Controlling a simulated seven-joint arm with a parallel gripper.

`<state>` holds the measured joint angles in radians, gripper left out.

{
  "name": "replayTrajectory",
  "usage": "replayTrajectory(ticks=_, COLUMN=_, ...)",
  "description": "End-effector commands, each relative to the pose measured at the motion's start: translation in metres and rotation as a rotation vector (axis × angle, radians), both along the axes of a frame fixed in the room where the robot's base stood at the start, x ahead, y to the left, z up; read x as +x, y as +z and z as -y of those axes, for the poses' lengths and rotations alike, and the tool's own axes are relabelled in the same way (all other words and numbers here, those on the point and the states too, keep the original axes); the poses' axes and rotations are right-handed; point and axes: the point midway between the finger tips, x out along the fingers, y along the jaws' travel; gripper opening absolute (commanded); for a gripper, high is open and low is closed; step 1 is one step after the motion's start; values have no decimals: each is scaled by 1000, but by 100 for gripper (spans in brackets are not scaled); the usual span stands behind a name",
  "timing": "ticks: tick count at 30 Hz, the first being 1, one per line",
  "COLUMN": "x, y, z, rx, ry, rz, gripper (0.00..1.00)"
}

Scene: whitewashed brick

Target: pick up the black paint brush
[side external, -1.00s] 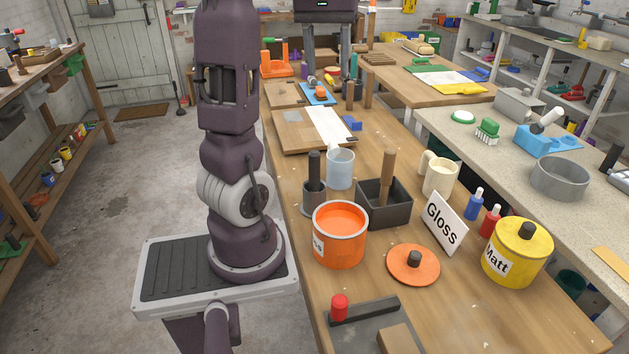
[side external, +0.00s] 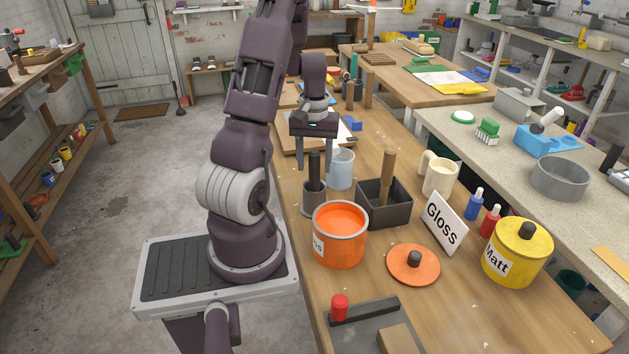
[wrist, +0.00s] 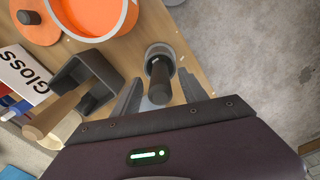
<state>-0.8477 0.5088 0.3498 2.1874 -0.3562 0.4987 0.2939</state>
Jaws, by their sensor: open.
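The black paint brush (side external: 314,168) stands handle up in a small grey cup (side external: 313,198) near the table's left edge. In the wrist view its black handle (wrist: 158,82) points up toward the camera, and the cup's rim (wrist: 160,50) shows behind it. Its bristles are hidden in the cup. My gripper (side external: 315,160) is open and points down above the cup. In the wrist view the fingers of my gripper (wrist: 159,88) appear on either side of the handle. I cannot tell whether either finger touches it.
A translucent beaker (side external: 341,168) stands close to the right of the cup. A dark square box (side external: 388,213) with a wooden handle (side external: 388,175) stands farther right. An open orange paint can (side external: 340,250) is in front.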

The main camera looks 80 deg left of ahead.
Motion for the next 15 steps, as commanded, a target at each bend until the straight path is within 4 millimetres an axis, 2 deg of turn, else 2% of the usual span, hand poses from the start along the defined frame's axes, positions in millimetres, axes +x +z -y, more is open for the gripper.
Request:
replayTrajectory(ticks=1, x=-1, y=-11, z=1, rx=-5, ry=3, rz=-3, gripper=51)
replayTrajectory(ticks=4, x=0, y=-24, z=0, rx=-4, ry=2, rz=-2, gripper=51)
replayTrajectory(ticks=11, x=0, y=-28, z=0, rx=1, ry=0, rz=0, gripper=51)
replayTrajectory(ticks=15, x=0, y=-28, z=0, rx=1, ry=0, rz=0, gripper=27)
